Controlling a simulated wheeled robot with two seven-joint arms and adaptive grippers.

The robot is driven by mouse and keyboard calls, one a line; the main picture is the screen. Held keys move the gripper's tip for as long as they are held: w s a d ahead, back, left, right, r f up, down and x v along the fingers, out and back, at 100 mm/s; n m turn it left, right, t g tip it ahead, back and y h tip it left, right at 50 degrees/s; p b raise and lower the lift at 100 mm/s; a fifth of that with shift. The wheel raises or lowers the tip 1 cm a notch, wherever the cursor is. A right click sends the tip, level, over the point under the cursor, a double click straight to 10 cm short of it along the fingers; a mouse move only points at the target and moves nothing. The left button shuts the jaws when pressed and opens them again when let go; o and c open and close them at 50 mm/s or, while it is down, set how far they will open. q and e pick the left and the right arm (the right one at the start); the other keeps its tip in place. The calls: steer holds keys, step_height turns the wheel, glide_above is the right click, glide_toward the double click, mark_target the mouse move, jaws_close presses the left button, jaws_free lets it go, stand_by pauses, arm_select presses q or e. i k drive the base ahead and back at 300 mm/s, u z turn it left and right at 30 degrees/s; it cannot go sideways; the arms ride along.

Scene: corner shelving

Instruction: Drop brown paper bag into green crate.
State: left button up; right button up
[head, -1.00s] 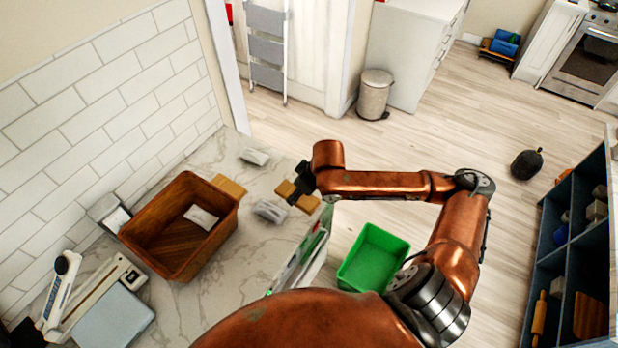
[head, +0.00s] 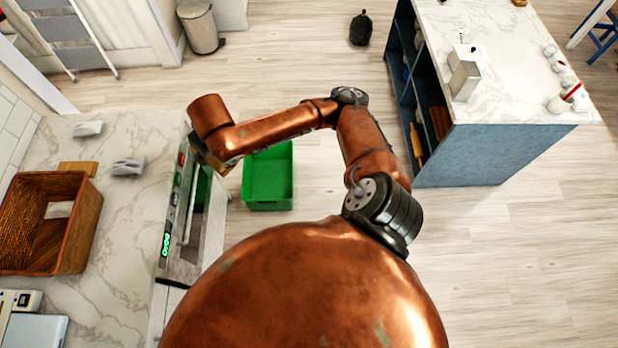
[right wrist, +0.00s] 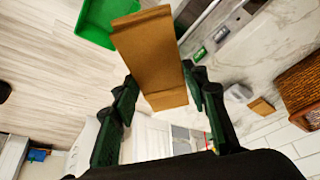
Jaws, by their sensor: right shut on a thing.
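My right gripper (right wrist: 160,82) is shut on a brown paper bag (right wrist: 148,48), which sticks out beyond the dark fingers in the right wrist view. In the head view the copper arm mostly hides this gripper and its bag, near the counter's front edge. The open green crate (head: 268,178) stands on the floor just right of the counter, and its visible inside looks empty. Its corner also shows at the top left of the right wrist view (right wrist: 97,22). My left gripper is not in view.
A wicker basket (head: 82,225) with a white packet stands on the marble counter (head: 115,245). Another brown item (head: 78,168) and pale packets (head: 128,167) lie nearby. A blue shelf island (head: 470,155) stands at right. Floor right of the crate is clear.

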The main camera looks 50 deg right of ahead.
mark_target(274, 183)
steer(key=z, duration=0.1)
steer(key=k, duration=0.4)
steer(key=z, duration=0.65)
steer(key=i, duration=0.7)
steer(key=z, duration=0.4)
